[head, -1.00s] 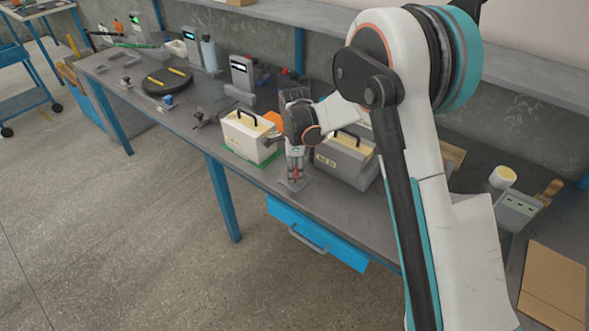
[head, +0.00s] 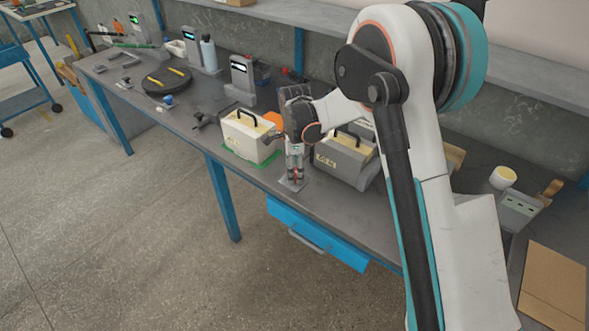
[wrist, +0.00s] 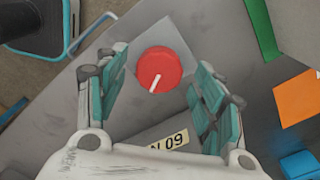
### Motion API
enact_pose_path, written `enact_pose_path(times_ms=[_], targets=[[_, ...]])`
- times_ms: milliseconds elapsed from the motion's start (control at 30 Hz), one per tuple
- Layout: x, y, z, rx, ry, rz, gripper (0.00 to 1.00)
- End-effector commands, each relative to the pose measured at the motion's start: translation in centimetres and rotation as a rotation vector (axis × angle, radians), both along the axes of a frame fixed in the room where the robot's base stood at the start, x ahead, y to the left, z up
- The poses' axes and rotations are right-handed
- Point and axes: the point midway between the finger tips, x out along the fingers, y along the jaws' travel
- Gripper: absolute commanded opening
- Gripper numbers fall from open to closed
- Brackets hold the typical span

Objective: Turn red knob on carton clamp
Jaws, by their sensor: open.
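The red knob (wrist: 156,68) is round, with a white pointer line running from near its centre toward the lower left. It sits on a grey square plate (wrist: 180,50) of the carton clamp at the bench's front edge. In the head view the plate (head: 291,186) shows below my gripper (head: 295,170), and the knob is mostly hidden by the fingers. In the wrist view my gripper (wrist: 157,72) is open, with one teal-padded finger left of the knob and one right. A gap shows between each finger and the knob.
A blue drawer (head: 318,235) hangs below the bench edge. An orange piece (wrist: 298,98) lies nearby.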

Motion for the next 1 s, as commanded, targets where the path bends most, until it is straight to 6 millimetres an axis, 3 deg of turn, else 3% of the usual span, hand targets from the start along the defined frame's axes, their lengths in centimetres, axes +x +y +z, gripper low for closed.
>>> enact_pose_path(times_ms=[500, 700, 1000], targets=[[0.0, 0.0, 9.4, 0.0, 0.0, 0.0, 0.62], [0.0, 0.0, 11.0, 0.0, 0.0, 0.0, 0.62], [0.0, 0.0, 11.2, 0.0, 0.0, 0.0, 0.62]])
